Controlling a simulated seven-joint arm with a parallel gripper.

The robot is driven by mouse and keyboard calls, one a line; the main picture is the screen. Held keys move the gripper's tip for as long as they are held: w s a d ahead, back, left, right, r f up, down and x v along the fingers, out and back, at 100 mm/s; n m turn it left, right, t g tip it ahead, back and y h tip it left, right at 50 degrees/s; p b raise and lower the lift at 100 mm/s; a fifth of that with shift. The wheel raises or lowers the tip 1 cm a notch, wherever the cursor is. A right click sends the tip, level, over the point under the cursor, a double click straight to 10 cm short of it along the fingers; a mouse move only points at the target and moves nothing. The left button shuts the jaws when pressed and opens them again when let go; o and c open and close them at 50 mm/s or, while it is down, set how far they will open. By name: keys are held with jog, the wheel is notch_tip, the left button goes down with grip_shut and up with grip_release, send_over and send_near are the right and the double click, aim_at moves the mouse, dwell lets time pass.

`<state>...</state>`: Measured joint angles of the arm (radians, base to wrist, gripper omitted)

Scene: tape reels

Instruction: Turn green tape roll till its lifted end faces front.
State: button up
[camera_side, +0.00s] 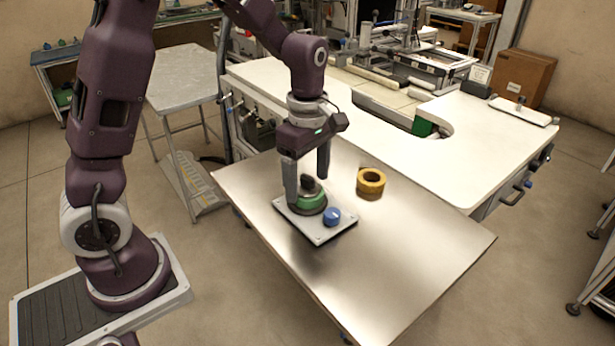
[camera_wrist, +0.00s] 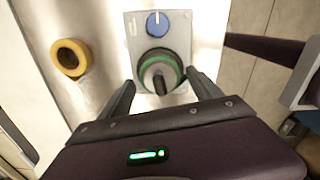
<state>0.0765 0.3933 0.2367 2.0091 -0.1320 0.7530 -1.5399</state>
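I cannot make out a lifted tape end. My gripper (camera_side: 307,190) points down over the roll with its fingers apart. In the wrist view the fingertips of my gripper (camera_wrist: 160,77) lie on either side of the roll's near edge, with visible gaps. Nothing is held.
A blue knob (camera_side: 332,217) with a white line stands on the same plate, close beside the roll. A yellow tape roll (camera_side: 371,181) lies on the table to the right, apart from the plate. The front right of the metal table (camera_side: 420,255) is clear.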

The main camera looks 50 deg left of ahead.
notch_tip(320, 180, up, 7)
jog(key=shift+f, duration=0.1)
jog(key=s+d+r+m+t, duration=0.1)
jog(key=s+r+m+t, duration=0.1)
jog(key=s+m, duration=0.8)
jog(key=s+d+r+m+t, duration=0.2)
jog(key=s+r+m+t, duration=0.1)
jog(key=s+m, duration=0.7)
jog(key=shift+d+r+t, duration=0.3)
jog(key=shift+r, duration=0.5)
